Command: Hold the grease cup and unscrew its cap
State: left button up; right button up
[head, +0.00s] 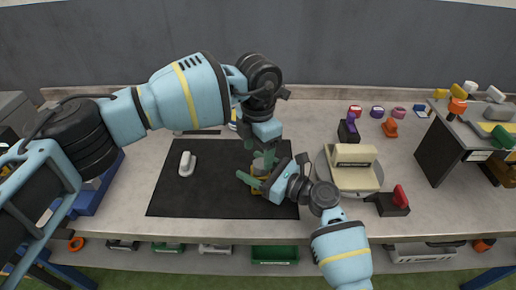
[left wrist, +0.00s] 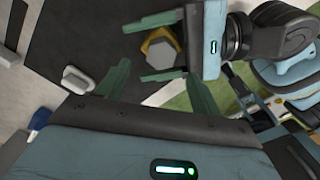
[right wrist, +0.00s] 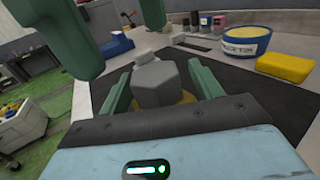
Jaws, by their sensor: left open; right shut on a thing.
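The grease cup has a grey faceted cap (right wrist: 153,75) on a yellow body (right wrist: 187,98). In the head view the cap (head: 259,166) and body (head: 256,191) are partly covered by my grippers. In the left wrist view the cap (left wrist: 161,52) shows beside the yellow body (left wrist: 146,42). My right gripper (head: 254,183) is shut on the cup, one finger on each side; its fingers (right wrist: 160,90) also show in the right wrist view. My left gripper (head: 270,157) is open above the cup, fingers pointing down and apart from the cap; its fingertips (left wrist: 157,80) are empty.
The cup is over a black mat (head: 185,200). A white rounded part (head: 187,163) lies on the mat's left. A round tin (right wrist: 248,42) and a yellow block (right wrist: 287,67) stand near the mat. A cream machine on a round base (head: 352,180) stands right of my right gripper.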

aim_at(258, 165)
pick_arm(q)
jog(key=shift+f, duration=0.1)
jog(key=shift+s+a+f, duration=0.1)
jog(key=shift+f, duration=2.2)
jog(key=shift+c, duration=0.5)
jog(key=shift+a, duration=0.1)
jog(key=c, duration=0.7)
jog(key=o, duration=1)
jog(key=shift+c, duration=0.2)
jog(key=shift+d+r, duration=0.25)
jog(key=shift+r, duration=3.15)
